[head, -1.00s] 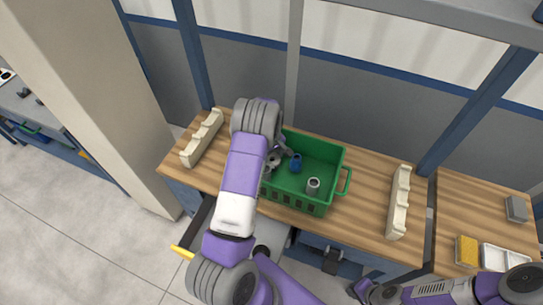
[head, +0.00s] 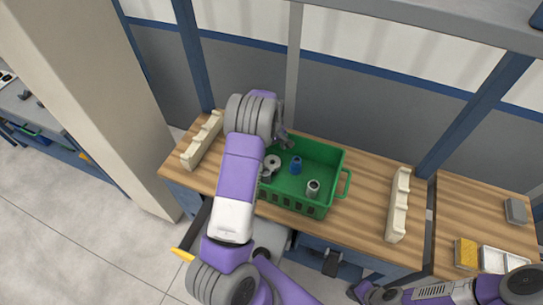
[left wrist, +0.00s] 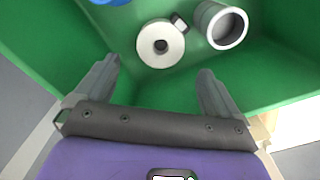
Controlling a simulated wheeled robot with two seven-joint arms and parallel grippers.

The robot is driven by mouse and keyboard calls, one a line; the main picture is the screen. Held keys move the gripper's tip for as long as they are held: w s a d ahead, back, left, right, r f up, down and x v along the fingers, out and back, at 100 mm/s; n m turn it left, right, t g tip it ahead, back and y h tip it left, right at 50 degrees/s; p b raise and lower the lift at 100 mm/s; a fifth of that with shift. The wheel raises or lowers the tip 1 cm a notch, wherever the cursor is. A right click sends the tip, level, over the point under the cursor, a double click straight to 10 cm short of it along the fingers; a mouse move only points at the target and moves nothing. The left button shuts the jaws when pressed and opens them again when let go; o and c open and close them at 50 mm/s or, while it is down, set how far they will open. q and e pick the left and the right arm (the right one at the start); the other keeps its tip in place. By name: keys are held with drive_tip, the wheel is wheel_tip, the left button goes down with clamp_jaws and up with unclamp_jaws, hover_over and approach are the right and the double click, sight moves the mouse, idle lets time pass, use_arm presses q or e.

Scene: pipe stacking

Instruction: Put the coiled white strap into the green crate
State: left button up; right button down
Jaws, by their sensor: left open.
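The coiled white strap (head: 272,163) is a round white roll with a dark centre hole. It lies inside the green crate (head: 330,199), near the crate's left side. The left wrist view shows the strap (left wrist: 161,44) on the green floor, with a small black buckle beside it. My left gripper (head: 284,140) is above the crate's back left part, partly hidden by my arm in the head view. In the left wrist view its fingers (left wrist: 157,84) are spread apart with nothing between them, clear of the strap. My right gripper (head: 362,291) is low, at the bottom edge; its fingers are unclear.
The crate also holds a blue piece (head: 296,166) and a grey hollow cylinder (head: 313,187). Cream notched racks stand left (head: 203,140) and right (head: 398,205) on the wooden bench. A yellow box (head: 466,253) is at the far right.

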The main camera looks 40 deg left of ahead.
sight(271, 161)
use_arm(q)
wheel_tip(271, 161, up, 6)
drive_tip(key=shift+f, duration=0.1)
idle(0.6)
